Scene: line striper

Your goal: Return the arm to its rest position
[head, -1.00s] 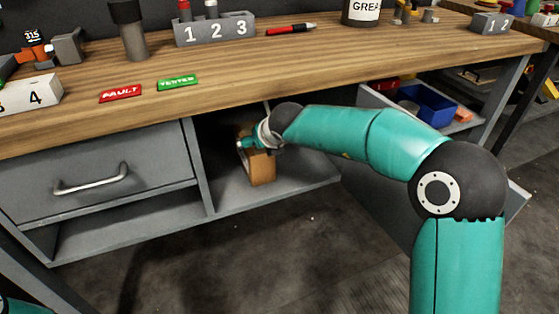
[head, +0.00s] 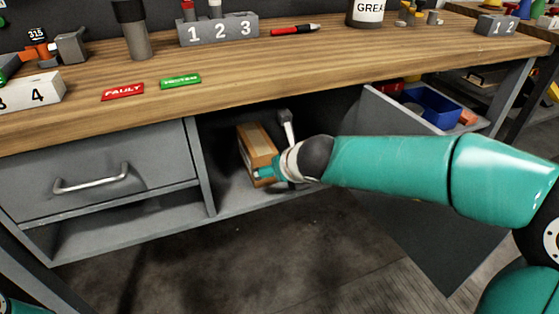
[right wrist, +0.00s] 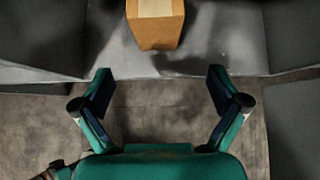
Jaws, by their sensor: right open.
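A brown cardboard box (head: 259,143) with a pale strip on top stands on the lower shelf inside the open bay of the workbench. It also shows at the top of the right wrist view (right wrist: 156,32). My right gripper (right wrist: 160,72) is open, its two teal fingers spread wide with nothing between them. The fingertips are in front of the box and apart from it in the wrist view. In the head view my right gripper (head: 264,174) is at the box's near lower end, partly hidden by its own wrist. My left gripper is not in view.
A closed drawer (head: 90,175) is left of the bay. An open drawer or door (head: 410,215) with a blue bin (head: 432,107) juts out at right, behind my right arm. The worktop (head: 230,75) carries red and green tags and a numbered block. Floor in front is clear.

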